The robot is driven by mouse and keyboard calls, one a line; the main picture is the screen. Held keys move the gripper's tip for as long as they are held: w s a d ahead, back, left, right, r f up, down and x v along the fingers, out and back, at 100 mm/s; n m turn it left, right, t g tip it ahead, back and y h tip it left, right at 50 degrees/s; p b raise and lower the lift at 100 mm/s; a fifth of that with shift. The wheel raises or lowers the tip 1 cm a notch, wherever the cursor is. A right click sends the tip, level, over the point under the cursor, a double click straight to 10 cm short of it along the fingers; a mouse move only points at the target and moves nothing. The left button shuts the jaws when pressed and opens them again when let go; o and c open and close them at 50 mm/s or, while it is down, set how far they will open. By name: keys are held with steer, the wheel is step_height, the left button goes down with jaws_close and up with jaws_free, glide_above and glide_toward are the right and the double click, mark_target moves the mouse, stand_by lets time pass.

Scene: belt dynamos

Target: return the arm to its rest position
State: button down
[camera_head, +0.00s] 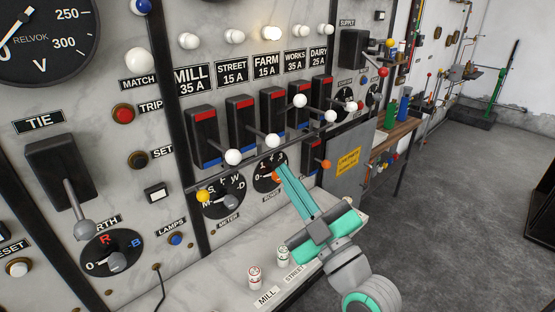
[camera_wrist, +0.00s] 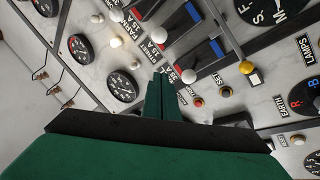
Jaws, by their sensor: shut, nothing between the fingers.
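My gripper (camera_head: 281,170) is teal with long thin fingers. In the head view it reaches up and left from the lower right, its tips in front of the marble switch panel near the lower rotary dial (camera_head: 264,184). The fingers lie together, shut and empty. Whether the tips touch the panel or a knob, I cannot tell. In the wrist view the dark green fingers (camera_wrist: 160,82) point at the panel, with gauges and switches beyond them. Grey and teal links of my arm run down to the bottom edge.
Several black lever switches with white knobs (camera_head: 233,157) stick out of the panel above and left of my gripper. A tie lever (camera_head: 75,205) is at far left. Open grey floor (camera_head: 455,200) lies to the right.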

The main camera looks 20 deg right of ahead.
steer(key=s+a+f+m+g+h, duration=0.2)
steer(key=a+f+m, duration=0.15)
steer(key=f, duration=0.75)
steer(key=s+a+f+m+g+h, duration=0.1)
steer(key=s+a+f+m+h, duration=0.2)
steer(key=f, duration=0.7)
steer(key=s+a+f+m+g+h, duration=0.1)
steer(key=s+a+f+m+g, duration=0.2)
steer(key=f, duration=0.8)
steer(key=s+a+f+y, duration=0.1)
steer(key=s+a+f, duration=0.2)
steer(key=s, duration=0.4)
steer(key=s+a+f+y, duration=0.1)
steer(key=s+a+f, duration=0.2)
steer(key=s+a, duration=0.2)
steer(key=s+a+f+g+y, duration=0.1)
steer(key=s+a+f, duration=0.2)
steer(key=s, duration=0.7)
steer(key=shift+s+a+f, duration=0.2)
steer(key=shift+a+f, duration=0.15)
steer(key=shift+a, duration=0.7)
